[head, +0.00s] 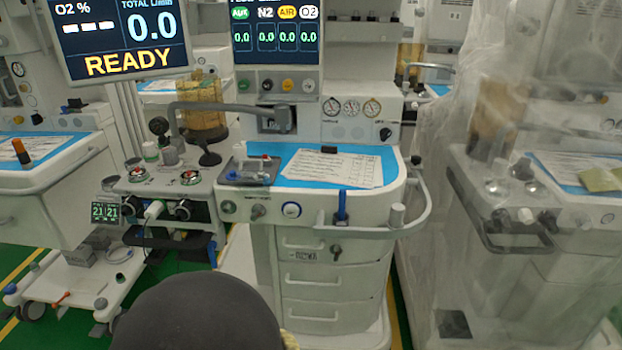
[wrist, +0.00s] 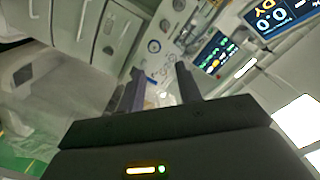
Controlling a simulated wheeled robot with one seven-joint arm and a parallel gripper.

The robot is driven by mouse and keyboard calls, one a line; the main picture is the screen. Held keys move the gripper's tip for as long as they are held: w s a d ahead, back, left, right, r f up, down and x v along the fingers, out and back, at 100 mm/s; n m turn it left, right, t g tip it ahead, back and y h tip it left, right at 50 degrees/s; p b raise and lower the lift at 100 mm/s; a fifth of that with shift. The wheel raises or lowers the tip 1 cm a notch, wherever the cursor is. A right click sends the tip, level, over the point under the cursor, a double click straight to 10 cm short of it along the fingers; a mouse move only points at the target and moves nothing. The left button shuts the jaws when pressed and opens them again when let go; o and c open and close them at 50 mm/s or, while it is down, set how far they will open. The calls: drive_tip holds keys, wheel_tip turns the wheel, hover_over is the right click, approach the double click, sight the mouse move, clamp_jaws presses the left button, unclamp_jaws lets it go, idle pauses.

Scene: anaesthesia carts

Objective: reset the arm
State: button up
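My gripper (wrist: 160,71) shows in the wrist view, with its two dark fingers apart and nothing visible between them. The wrist view is tilted. Beyond the fingers it shows a cart's white front with gauges and lit screens, at a distance. A dark rounded part of my arm (head: 200,318) fills the bottom of the head view, in front of the middle anaesthesia cart (head: 340,240). My fingers cannot be made out in the head view.
The middle cart has a blue top (head: 300,172) with a paper sheet (head: 332,168) and a small grey tray (head: 240,180). A curved rail (head: 415,215) juts from its right. A plastic-covered cart (head: 525,250) stands right, another cart (head: 50,200) left. Green floor shows between them.

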drive_tip(key=w+d+f+n+g+y, duration=0.2)
drive_tip(key=w+d+g, duration=0.15)
drive_tip(key=w, duration=0.35)
drive_tip(key=w+d+f+n+g+y, duration=0.2)
drive_tip(key=w+d+n+g, duration=0.15)
drive_tip(key=w, duration=0.35)
drive_tip(key=s+d+f+n+g+h, duration=0.15)
drive_tip(key=s+d+g, duration=0.3)
drive_tip(key=d, duration=0.75)
drive_tip(key=s+d+f+n+g+h, duration=0.1)
drive_tip(key=s+d+n+g, duration=0.3)
drive_tip(key=d, duration=0.8)
wheel_tip(320, 180, up, 34)
drive_tip(key=m+p, duration=0.1)
drive_tip(key=p, duration=3.3)
drive_tip(key=shift+s+a, duration=0.2)
drive_tip(key=shift+s, duration=0.25)
